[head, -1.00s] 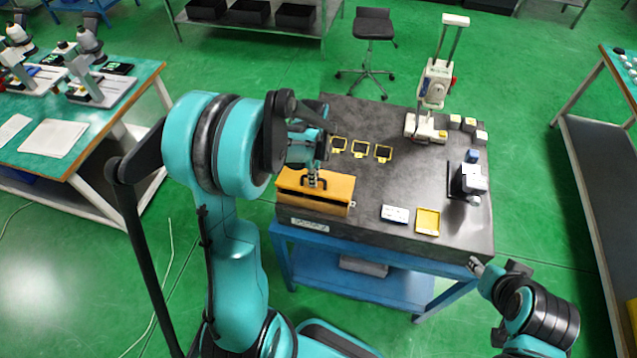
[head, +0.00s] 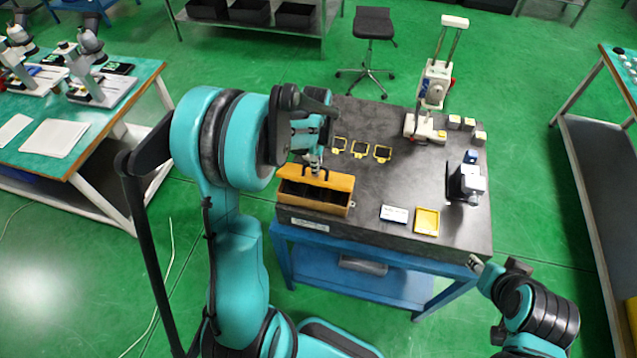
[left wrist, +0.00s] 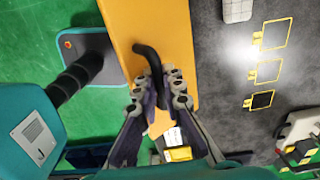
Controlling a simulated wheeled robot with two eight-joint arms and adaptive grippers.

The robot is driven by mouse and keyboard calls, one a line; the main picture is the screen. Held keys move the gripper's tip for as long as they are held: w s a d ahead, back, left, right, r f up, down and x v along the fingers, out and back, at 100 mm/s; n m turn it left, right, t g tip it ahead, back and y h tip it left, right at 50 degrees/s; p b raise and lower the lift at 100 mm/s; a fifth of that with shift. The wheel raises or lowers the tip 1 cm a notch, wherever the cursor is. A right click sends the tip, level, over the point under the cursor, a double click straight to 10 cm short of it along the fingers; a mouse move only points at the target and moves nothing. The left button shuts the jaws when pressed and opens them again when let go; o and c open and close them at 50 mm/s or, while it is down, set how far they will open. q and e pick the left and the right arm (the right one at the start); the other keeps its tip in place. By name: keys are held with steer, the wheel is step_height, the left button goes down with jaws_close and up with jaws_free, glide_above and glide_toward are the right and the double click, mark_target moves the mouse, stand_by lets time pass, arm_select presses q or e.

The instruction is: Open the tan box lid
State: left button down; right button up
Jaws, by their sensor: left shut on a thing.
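The tan box (head: 313,208) stands at the front left of the dark stone table. Its lid (head: 330,179) is raised and tilted back, and the dark inside shows along the front. My left gripper (head: 314,168) is shut on the black handle of the lid. In the left wrist view, the gripper (left wrist: 158,98) has its fingers around the curved black handle (left wrist: 147,58), with the tan lid (left wrist: 150,18) behind it. My right gripper (head: 476,265) is beside the table's front right corner, away from the box; its fingers are too small to read.
Several yellow-framed squares (head: 360,149) lie behind the box. A white card (head: 394,214) and a yellow tray (head: 427,221) lie to its right. A white stand device (head: 428,105) and a small black-and-white device (head: 468,183) stand farther right. The table's middle is clear.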

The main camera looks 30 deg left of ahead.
arm_select(q)
steer(key=shift+w+r, duration=0.1)
steer(key=shift+w, duration=0.1)
steer(key=shift+w+a+r, duration=0.15)
steer(key=shift+w, duration=0.25)
steer(key=shift+w+a+r, duration=0.1)
steer(key=shift+w+r, duration=0.05)
steer(key=shift+w, duration=0.35)
steer(key=shift+w+a+r, duration=0.1)
steer(key=shift+w+r, duration=0.05)
steer(key=shift+w, duration=0.35)
steer(key=shift+w+a, duration=0.1)
steer(key=shift+w, duration=0.2)
steer(key=shift+w+a, duration=0.25)
steer(key=shift+w, duration=0.8)
